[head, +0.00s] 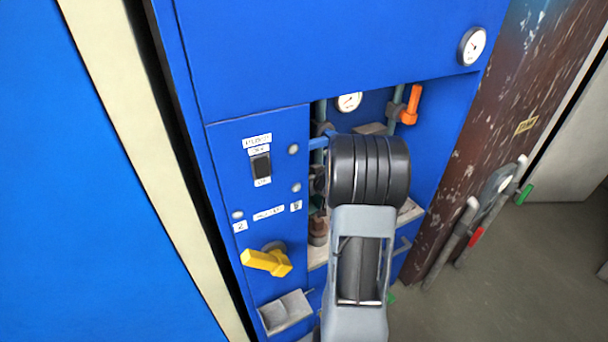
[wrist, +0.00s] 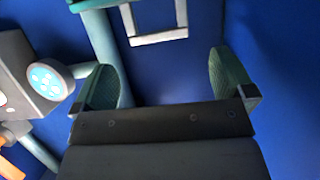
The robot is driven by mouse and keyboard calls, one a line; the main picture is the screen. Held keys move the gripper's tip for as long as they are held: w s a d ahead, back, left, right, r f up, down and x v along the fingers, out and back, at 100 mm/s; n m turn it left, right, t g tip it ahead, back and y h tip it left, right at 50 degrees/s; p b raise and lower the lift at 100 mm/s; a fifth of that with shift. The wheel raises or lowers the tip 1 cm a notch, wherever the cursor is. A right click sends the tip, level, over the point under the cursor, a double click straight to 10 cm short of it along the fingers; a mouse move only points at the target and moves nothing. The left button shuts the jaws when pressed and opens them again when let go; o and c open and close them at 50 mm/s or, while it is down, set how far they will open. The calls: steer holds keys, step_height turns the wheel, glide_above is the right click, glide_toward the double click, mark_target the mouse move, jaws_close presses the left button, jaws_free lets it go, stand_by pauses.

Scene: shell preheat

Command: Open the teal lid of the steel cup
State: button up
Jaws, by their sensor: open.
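I cannot make out the steel cup or its teal lid in either view; my arm covers much of the open bay in the head view. In the wrist view my gripper (wrist: 163,64) is open, its two green-padded fingers wide apart with nothing between them. It faces a plain blue panel (wrist: 175,80). In the head view the gripper is hidden behind my own arm, which reaches to the bay of the blue cabinet (head: 330,55).
A teal pipe (wrist: 101,40) runs near the left finger, beside a grey box (wrist: 28,75). A pale square frame (wrist: 158,38) is above. The head view shows an orange handle (head: 411,104), a yellow handle (head: 266,262) and a gauge (head: 349,102).

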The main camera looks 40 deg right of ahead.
steer(key=shift+x, duration=2.1)
steer(key=shift+d, duration=0.1)
